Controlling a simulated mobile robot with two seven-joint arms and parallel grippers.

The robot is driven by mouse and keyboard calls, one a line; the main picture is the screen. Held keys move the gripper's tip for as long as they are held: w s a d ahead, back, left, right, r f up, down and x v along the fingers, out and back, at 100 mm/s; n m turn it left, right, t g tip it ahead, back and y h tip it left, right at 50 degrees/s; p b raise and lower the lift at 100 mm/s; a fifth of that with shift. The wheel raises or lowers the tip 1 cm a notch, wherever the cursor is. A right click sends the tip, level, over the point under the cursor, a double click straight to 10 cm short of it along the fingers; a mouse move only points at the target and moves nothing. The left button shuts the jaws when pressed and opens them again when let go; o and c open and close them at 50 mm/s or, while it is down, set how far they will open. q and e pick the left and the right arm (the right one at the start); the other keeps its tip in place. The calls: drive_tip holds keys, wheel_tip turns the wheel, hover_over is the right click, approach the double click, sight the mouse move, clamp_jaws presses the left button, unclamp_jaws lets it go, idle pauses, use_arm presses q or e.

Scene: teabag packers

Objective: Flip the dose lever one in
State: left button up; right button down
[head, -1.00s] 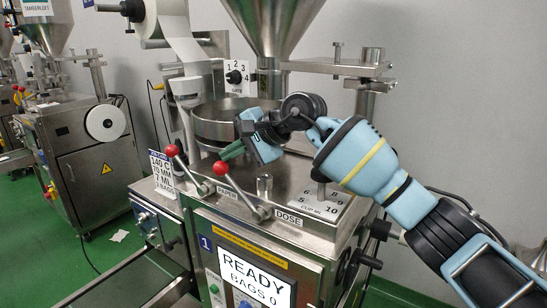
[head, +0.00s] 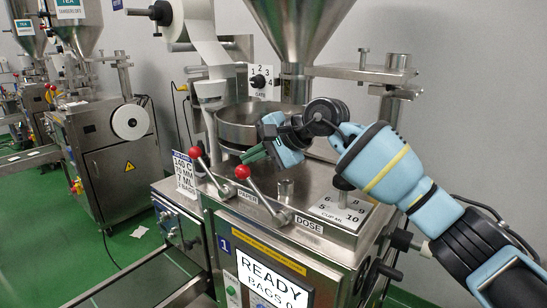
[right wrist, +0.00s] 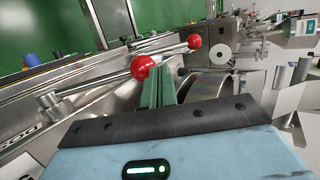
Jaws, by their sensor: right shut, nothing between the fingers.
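The dose lever is a metal rod with a red ball (head: 243,172), pivoted near the DOSE label (head: 309,225) on the machine top. It leans up and to the left in the head view. My right gripper (head: 254,154) has its green fingers shut and empty, just behind and above the red ball. In the right wrist view the fingers (right wrist: 158,86) are beside the dose lever's ball (right wrist: 142,67); I cannot tell whether they touch. The similar paper lever (head: 196,152) stands to the left, with its ball also in the right wrist view (right wrist: 194,41). My left gripper is not in view.
A steel bowl (head: 235,132) and hopper (head: 300,30) stand behind the levers. A cup dial plate (head: 342,211) lies right of them. The screen (head: 270,278) on the front reads READY, BAGS 0. Another machine (head: 105,150) stands at the left.

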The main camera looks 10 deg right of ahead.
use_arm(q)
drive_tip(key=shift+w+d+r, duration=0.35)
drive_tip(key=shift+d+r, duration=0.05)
use_arm(e)
drive_tip(key=s+d+r, duration=0.3)
drive_tip(key=d+r, duration=0.3)
drive_tip(key=r, duration=0.5)
drive_tip(key=shift+s+r, duration=0.15)
drive_tip(key=shift+r, duration=0.25)
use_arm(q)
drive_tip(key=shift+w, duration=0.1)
use_arm(e)
drive_tip(key=shift+d, duration=0.1)
drive_tip(key=shift+f, duration=0.1)
